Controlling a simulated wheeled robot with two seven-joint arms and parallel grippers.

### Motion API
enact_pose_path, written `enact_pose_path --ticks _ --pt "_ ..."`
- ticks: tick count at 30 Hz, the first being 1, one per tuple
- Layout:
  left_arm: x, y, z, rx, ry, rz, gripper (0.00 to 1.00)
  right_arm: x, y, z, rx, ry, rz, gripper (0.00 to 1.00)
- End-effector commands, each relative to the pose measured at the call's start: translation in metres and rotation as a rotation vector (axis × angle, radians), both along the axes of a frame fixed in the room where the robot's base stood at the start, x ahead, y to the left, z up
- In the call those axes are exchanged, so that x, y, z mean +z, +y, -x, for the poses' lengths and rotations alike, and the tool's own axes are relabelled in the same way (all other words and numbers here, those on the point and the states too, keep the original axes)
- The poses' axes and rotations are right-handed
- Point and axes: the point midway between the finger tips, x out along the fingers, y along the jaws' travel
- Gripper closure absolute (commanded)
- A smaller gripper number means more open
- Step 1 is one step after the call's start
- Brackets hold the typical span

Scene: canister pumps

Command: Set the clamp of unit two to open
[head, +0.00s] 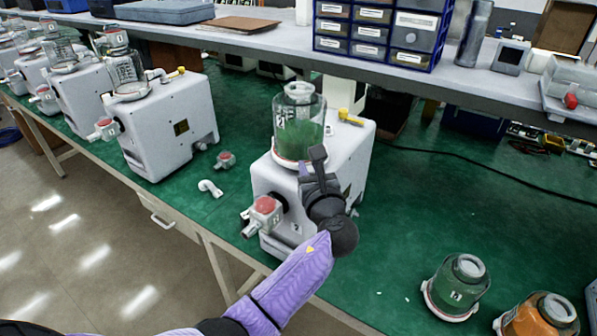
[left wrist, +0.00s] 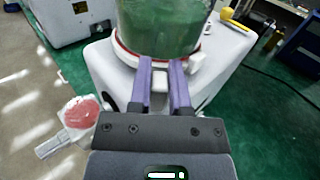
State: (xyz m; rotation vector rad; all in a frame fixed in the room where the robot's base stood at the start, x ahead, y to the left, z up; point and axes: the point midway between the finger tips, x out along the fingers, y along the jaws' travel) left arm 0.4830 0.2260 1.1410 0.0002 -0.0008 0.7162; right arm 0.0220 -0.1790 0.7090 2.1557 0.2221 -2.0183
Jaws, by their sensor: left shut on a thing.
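Unit two (head: 268,180) is a white pump with a small 2 on its front. A clear canister (head: 298,118) holding green liquid stands upright on it, in a collar with a red ring. My left gripper (head: 317,158) is at the front right of this collar. In the left wrist view, the purple fingers of my left gripper (left wrist: 161,80) point at the collar below the canister (left wrist: 160,25). They are shut on the clamp, which is mostly hidden between them; a white part of the clamp (left wrist: 194,63) shows beside the right finger. My right gripper is out of view.
A red-capped valve (head: 264,205) sticks out at the unit's front left, and a yellow lever (head: 350,117) is on its top. Other pumps stand to the left. Two loose canisters, green (head: 457,285) and orange (head: 540,315), stand at lower right. The green mat right of the unit is mostly clear.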

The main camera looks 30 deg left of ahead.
Motion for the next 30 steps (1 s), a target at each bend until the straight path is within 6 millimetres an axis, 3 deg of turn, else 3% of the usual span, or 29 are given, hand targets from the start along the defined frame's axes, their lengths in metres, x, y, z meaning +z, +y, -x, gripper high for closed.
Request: enact_pose_path --ticks 6,30 --pt "0.000 -0.009 -0.009 0.123 -0.001 0.000 1.00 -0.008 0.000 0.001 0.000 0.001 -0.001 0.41" --pt "0.001 -0.016 -0.018 0.112 -0.004 0.001 1.00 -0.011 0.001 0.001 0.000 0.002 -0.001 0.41"
